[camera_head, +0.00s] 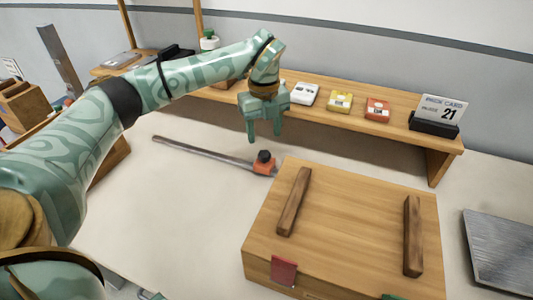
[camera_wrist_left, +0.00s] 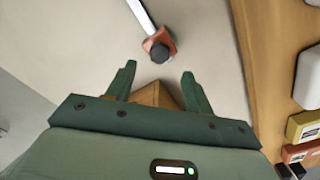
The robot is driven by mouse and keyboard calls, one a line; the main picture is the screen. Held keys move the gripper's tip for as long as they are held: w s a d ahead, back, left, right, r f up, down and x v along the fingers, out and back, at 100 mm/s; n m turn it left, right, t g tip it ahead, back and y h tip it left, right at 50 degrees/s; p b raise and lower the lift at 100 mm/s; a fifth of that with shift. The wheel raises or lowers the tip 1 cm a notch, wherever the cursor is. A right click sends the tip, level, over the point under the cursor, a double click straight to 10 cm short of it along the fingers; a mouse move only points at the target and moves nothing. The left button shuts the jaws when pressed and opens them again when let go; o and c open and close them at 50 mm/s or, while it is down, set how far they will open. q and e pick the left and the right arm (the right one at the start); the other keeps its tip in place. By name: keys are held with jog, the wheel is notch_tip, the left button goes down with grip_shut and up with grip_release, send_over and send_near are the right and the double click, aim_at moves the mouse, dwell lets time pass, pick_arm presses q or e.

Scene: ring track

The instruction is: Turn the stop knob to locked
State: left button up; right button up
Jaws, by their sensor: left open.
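The stop knob is a small black knob (camera_head: 264,156) on an orange block (camera_head: 264,168) at the right end of a grey metal rail (camera_head: 205,151). In the left wrist view the black knob (camera_wrist_left: 159,53) and its orange block (camera_wrist_left: 153,39) show just beyond the fingertips. My left gripper (camera_head: 264,137) is open and empty, pointing down; in the head view its tips appear just above the knob. In the left wrist view the left gripper's fingers (camera_wrist_left: 158,72) are apart with nothing gripped. The knob's lock marking cannot be read.
A wooden box (camera_head: 345,225) with two dark bars stands close at the right front of the block. A wooden shelf (camera_head: 360,117) behind holds white, yellow and red items and a card stand (camera_head: 436,124). A grey metal plate (camera_head: 500,250) lies far right. The table left of the rail is clear.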

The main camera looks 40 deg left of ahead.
aim_at(264, 153)
pick_arm(q)
notch_tip(264, 153, down, 7)
jog(key=shift+r+b, duration=0.2)
jog(key=shift+b, duration=0.7)
jog(key=c, duration=1)
